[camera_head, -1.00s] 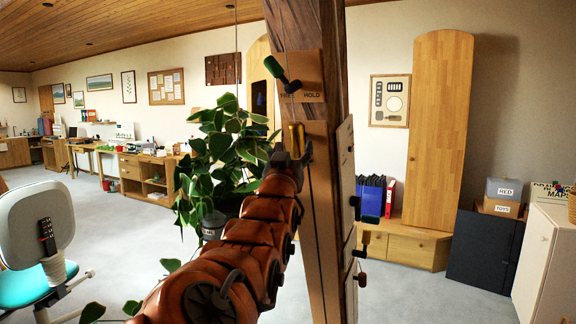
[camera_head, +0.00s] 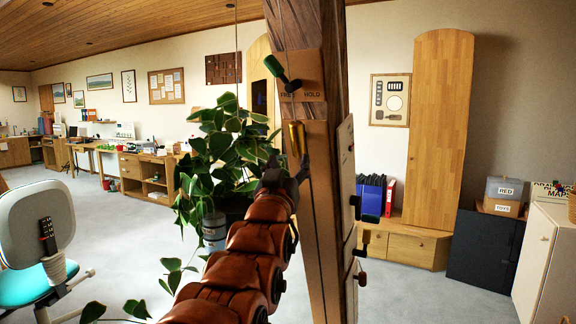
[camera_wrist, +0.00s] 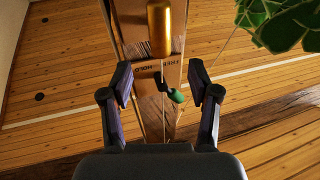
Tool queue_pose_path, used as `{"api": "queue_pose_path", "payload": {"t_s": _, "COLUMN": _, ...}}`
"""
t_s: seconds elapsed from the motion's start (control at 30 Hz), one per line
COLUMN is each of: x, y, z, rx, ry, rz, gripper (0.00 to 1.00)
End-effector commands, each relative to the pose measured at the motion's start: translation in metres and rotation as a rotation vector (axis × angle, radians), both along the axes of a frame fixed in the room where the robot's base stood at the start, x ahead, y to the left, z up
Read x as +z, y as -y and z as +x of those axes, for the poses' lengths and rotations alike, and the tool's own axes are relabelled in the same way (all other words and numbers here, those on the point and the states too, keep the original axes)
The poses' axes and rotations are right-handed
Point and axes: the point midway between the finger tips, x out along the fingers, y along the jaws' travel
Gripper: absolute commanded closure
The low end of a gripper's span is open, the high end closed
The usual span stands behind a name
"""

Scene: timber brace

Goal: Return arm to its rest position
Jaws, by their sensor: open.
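My arm, with orange-brown segments, rises from the bottom of the head view toward the timber post. My gripper (camera_head: 287,172) is at its end, close to the post's left face and just below a brass cylinder (camera_head: 297,138). In the wrist view my gripper (camera_wrist: 161,95) is open, with its two dark fingers spread and nothing between them. The brass cylinder (camera_wrist: 159,30) hangs beyond the fingertips on a cord. The timber post (camera_head: 322,60) stands upright and carries a panel lettered "FREE" and "HOLD" (camera_head: 298,75). A green-handled lever (camera_head: 276,68) is on that panel; its green end (camera_wrist: 176,96) shows in the wrist view.
A leafy hanging plant (camera_head: 222,150) is close to the left of my arm. More levers (camera_head: 368,218) are on the post's right side. An office chair (camera_head: 38,240) stands at the left, a dark cabinet (camera_head: 484,248) at the right. The floor between is clear.

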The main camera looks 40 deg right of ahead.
Motion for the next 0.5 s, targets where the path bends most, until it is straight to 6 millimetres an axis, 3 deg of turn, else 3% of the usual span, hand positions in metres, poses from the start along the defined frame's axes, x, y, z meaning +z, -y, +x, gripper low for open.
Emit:
{"api": "queue_pose_path", "payload": {"t_s": 0.43, "x": 0.0000, "y": 0.0001, "z": 0.0000, "rx": 0.000, "ry": 0.000, "rz": 0.000, "gripper": 0.39}}
{"api": "queue_pose_path", "payload": {"t_s": 0.5, "x": -0.0082, "y": 0.0015, "z": 0.0015, "rx": 0.006, "ry": -0.023, "rz": 0.026, "gripper": 0.39}}
